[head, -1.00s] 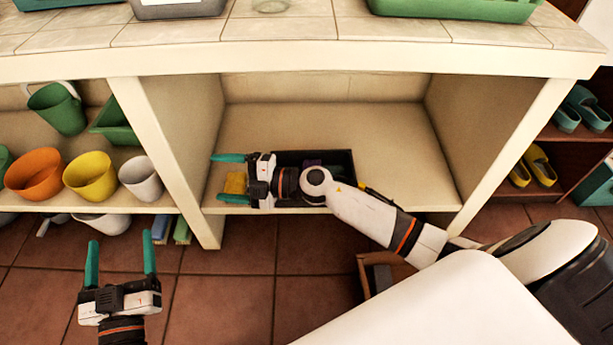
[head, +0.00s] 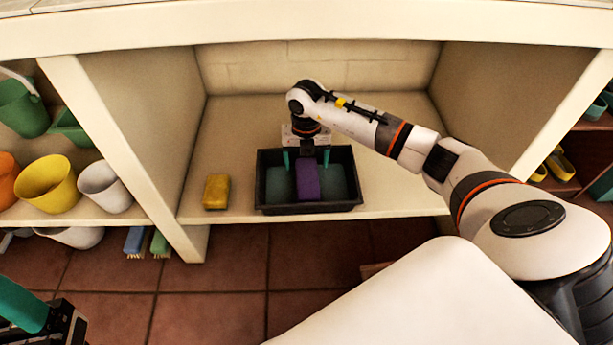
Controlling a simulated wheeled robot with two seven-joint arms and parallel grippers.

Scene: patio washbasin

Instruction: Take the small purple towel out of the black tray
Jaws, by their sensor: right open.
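The black tray (head: 310,209) sits on the lower shelf of the washbasin unit, near its front edge. The small purple towel (head: 308,184) lies in the middle of the tray, with teal areas on both sides of it. My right gripper (head: 306,158) is open and points down at the back of the tray. Its teal fingers are to the left and right of the towel's far end; whether they touch it I cannot tell. My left gripper (head: 25,308) is cut off at the bottom left, with one teal finger showing.
A yellow sponge (head: 216,191) lies on the shelf left of the tray. A partition (head: 130,150) separates this bay from one with yellow (head: 48,184) and white (head: 104,187) pots. Yellow shoes (head: 560,164) are at the right. The shelf right of the tray is clear.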

